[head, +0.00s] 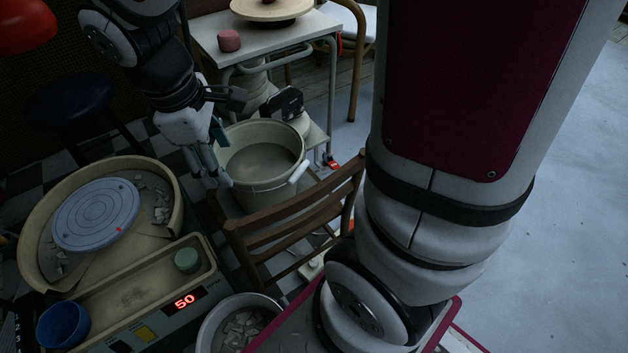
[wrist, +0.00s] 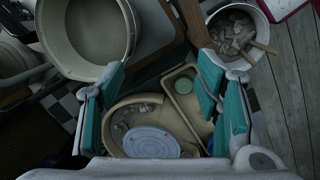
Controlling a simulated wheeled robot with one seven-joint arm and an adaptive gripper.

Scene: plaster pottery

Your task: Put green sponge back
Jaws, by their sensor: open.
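The green sponge (head: 187,260) is a small round pale green block. It sits at the right end of the long beige tray (head: 125,300) on the front of the pottery wheel. It also shows in the wrist view (wrist: 184,86), between my fingers but well below them. My gripper (head: 212,165) is open and empty, beside the large cream bucket (head: 262,165) and above and behind the tray. In the wrist view, its teal pads stand wide apart (wrist: 162,100).
The wheel basin (head: 165,235) holds a grey disc (head: 96,214) and scraps. A blue bowl (head: 63,325) is at the tray's left end. A wooden chair (head: 290,225) and a scrap bucket (wrist: 238,35) are close by. A pink block (head: 229,40) sits on the back table (head: 265,38).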

